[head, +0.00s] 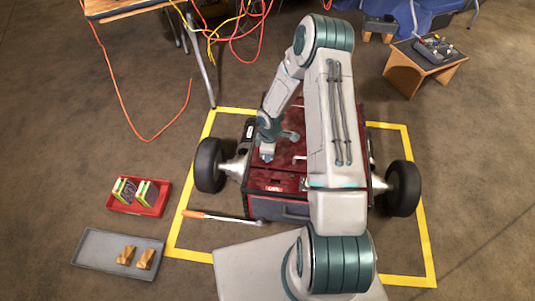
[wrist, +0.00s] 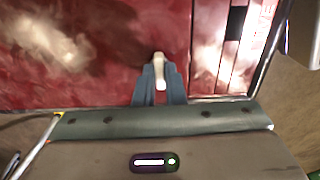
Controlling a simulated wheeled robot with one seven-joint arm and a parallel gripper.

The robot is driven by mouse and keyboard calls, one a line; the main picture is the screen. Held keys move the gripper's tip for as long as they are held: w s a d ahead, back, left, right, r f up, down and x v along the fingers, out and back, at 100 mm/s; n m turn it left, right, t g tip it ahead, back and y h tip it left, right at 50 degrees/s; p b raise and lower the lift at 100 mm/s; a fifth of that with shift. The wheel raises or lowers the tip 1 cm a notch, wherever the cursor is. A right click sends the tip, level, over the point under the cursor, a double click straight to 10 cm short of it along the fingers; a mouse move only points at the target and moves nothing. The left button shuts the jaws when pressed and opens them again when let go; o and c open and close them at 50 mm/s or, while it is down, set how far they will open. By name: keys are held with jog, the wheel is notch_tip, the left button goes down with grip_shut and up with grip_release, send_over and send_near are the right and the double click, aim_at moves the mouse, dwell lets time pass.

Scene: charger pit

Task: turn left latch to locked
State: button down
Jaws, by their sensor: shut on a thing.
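The left latch shows in the wrist view as a small cream lever (wrist: 158,66) on a dark red panel. My gripper (wrist: 160,88) is shut on it, with the blue-grey fingers on either side of the lever. In the head view my gripper (head: 267,152) is down at the left part of the red vehicle lid (head: 283,171), and the latch in its jaws is hard to make out there. The latch's exact angle and any lock marking cannot be told.
My arm covers the right part of the lid. Black wheels (head: 209,165) stand at both sides. A screwdriver-like tool (head: 222,218) lies in front. A red tray (head: 140,207) and a grey tray (head: 92,251) lie on the floor at left. Yellow tape (head: 190,195) surrounds the vehicle.

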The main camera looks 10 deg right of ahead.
jog(key=c, duration=1.5)
grip_release()
jog(key=shift+a, duration=0.1)
jog(key=shift+r, duration=0.1)
notch_tip(320, 180, up, 14)
jog(key=p, duration=0.4)
jog(key=shift+d+f, duration=0.2)
jog(key=shift+d, duration=0.15)
jog(key=shift+w, duration=0.1)
